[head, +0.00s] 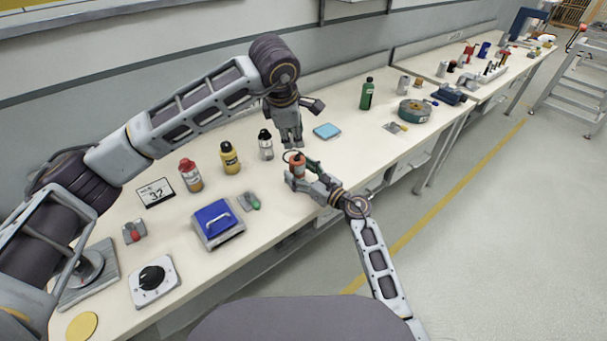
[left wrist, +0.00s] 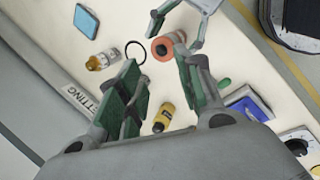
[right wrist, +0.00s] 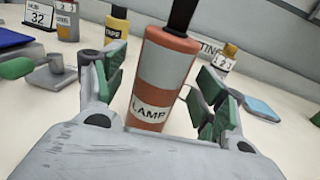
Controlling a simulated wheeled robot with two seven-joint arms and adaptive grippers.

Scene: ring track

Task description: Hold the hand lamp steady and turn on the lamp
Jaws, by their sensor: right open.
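The hand lamp (head: 298,165) is orange and grey with a dark top and stands upright on the bench. Its "LAMP" label faces the right wrist view (right wrist: 160,85). My right gripper (head: 292,176) is open, with its green-padded fingers on either side of the lamp (right wrist: 160,100). My left gripper (head: 291,143) is above and just behind the lamp, pointing down. In the left wrist view its fingers (left wrist: 165,90) are apart and empty, and the lamp (left wrist: 168,46) shows beyond them, beside a thin dark ring (left wrist: 135,52). No switch can be made out.
Clear (head: 265,145), yellow (head: 229,158) and red-capped (head: 190,175) bottles stand left of the lamp. A blue box (head: 217,222) and a green-handled tool (head: 250,202) lie nearer. A light-blue pad (head: 327,131) and green bottle (head: 367,93) are to the right.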

